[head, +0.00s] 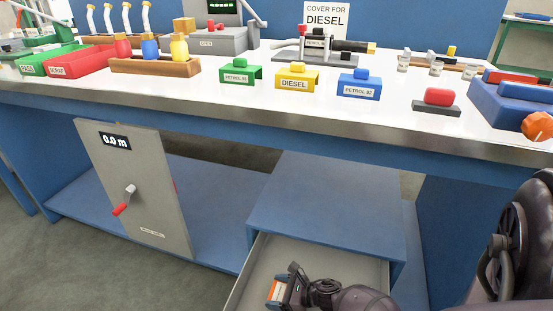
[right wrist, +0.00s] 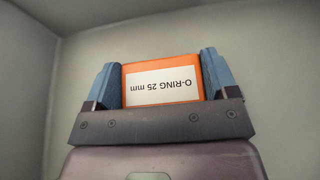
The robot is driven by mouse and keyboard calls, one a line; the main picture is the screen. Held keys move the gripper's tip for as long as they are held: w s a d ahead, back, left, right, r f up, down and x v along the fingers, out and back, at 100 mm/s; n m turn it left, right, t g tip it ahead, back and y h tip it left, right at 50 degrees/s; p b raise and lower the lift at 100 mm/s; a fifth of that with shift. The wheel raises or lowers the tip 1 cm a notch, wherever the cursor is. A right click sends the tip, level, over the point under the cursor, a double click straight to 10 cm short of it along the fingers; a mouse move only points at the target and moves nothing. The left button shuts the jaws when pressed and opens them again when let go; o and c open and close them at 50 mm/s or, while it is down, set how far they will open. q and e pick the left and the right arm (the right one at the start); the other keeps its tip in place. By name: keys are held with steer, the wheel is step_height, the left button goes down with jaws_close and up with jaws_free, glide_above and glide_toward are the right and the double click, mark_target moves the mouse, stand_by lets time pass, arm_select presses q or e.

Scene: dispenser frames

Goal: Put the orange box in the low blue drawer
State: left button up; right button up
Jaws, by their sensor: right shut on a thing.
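The orange box (head: 275,290) has a white label, which reads "O-RING 25 mm" upside down in the right wrist view (right wrist: 162,86). My right gripper (head: 284,287) is shut on it, with one blue finger on each side of the box. The low blue cabinet (head: 325,205) stands under the bench, with its drawer (head: 247,280) pulled open. The drawer has a grey inside. The gripper and box are over or inside the open drawer; pale walls surround them in the right wrist view. Whether the box touches the drawer floor cannot be told. My left gripper is not in view.
The white bench top (head: 200,85) above holds green, yellow and blue covers, a red tray (head: 75,66) and bottles. A grey panel with a red-handled crank (head: 125,200) stands left of the cabinet. The blue lower shelf (head: 75,205) has bare space.

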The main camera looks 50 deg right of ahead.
steer(key=shift+f, duration=0.1)
steer(key=o, duration=0.9)
steer(key=p+v, duration=0.1)
steer(key=v, duration=0.4)
steer(key=p+v, duration=0.1)
steer(key=v, duration=0.4)
steer(key=shift+s+r, duration=0.25)
steer(key=shift+r, duration=0.1)
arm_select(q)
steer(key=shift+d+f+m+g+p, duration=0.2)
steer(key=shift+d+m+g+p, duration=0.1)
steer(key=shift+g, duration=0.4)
arm_select(e)
steer(key=shift+s+d+r, duration=0.15)
steer(key=shift+s+d, duration=0.15)
steer(key=shift+s, duration=0.35)
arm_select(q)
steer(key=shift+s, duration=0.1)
